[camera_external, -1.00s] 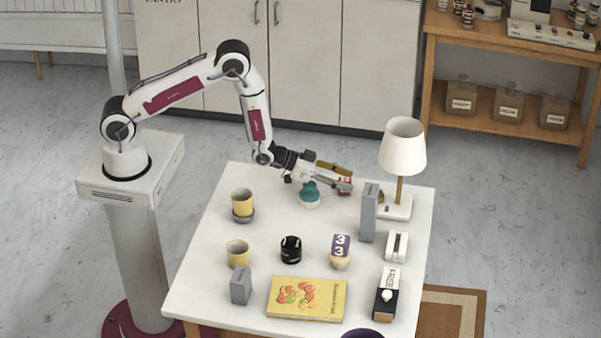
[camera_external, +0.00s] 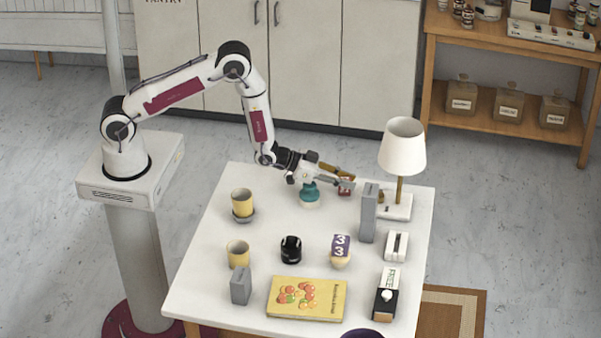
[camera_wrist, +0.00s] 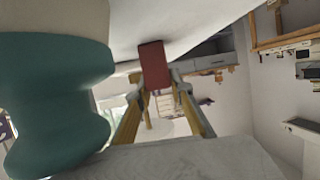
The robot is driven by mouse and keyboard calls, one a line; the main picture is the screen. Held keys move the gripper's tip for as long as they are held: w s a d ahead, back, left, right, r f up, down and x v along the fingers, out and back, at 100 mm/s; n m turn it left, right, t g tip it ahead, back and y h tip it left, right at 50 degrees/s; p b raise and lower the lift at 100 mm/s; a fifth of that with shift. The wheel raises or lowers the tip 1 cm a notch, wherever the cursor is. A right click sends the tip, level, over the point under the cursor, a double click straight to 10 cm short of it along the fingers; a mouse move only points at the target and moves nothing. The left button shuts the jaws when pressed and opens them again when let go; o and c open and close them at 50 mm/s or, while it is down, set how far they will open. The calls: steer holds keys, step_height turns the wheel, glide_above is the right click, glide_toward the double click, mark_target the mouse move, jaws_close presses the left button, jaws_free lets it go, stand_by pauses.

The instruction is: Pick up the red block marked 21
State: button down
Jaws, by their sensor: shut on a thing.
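The red block (camera_wrist: 153,66) is between my fingertips in the wrist view, with a plain red face toward the camera. No number can be read on it. My gripper (camera_external: 345,180) is shut on it near the far right part of the white table (camera_external: 285,250). In the outside view the red block (camera_external: 345,191) shows only as a small patch under the fingertips. My gripper also shows in the wrist view (camera_wrist: 155,82), with one finger on each side of the block. I cannot tell whether the block touches the table.
A teal and cream object (camera_external: 309,194) stands just under my wrist and fills the left of the wrist view (camera_wrist: 55,100). A grey upright block (camera_external: 368,215) and a white lamp (camera_external: 403,148) stand close to the right. Yellow cups, a book and other items lie nearer the front.

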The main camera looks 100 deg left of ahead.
steer(key=shift+r, duration=0.15)
steer(key=shift+r, duration=4.85)
